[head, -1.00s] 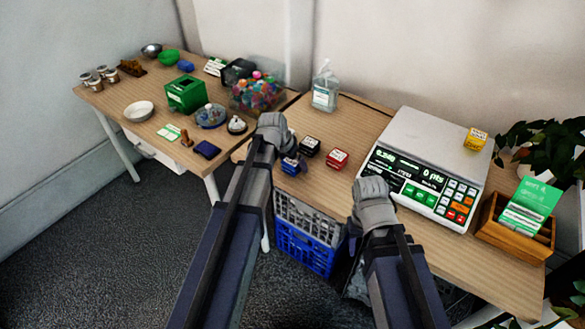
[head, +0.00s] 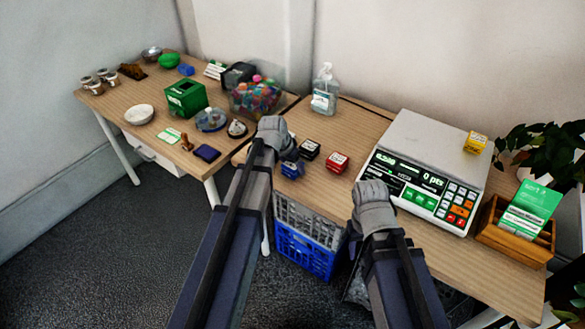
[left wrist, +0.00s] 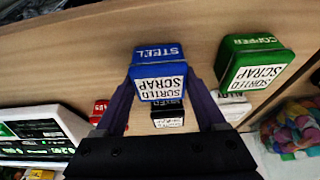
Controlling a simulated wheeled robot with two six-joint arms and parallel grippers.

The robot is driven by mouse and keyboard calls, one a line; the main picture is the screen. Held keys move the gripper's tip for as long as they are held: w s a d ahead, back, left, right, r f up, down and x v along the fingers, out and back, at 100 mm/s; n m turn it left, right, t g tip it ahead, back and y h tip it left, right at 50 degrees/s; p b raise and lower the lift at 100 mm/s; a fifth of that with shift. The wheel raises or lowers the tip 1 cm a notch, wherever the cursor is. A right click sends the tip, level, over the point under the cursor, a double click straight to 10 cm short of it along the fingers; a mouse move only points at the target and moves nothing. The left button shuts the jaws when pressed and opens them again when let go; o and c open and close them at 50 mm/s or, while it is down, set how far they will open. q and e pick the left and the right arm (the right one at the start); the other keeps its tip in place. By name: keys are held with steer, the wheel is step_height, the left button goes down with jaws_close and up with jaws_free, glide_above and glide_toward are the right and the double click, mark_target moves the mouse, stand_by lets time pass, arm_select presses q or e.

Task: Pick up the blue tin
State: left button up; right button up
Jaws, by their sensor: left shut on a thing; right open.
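The blue tin, marked STEEL and SORTED SCRAP, shows large in the left wrist view (left wrist: 158,75), between the two fingers. My left gripper (left wrist: 160,94) is shut on it. I cannot tell whether the tin is clear of the table. My right gripper (head: 372,190) is open, in front of the scale; its fingers are hard to make out.
A green COPPER tin (left wrist: 255,62) is close beside the blue tin. The scale (head: 425,135) is further right. A blue crate (head: 306,250) sits below the table edge.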

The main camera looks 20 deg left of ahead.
arm_select(q)
step_height(320, 180, up, 10)
steer(key=p, duration=1)
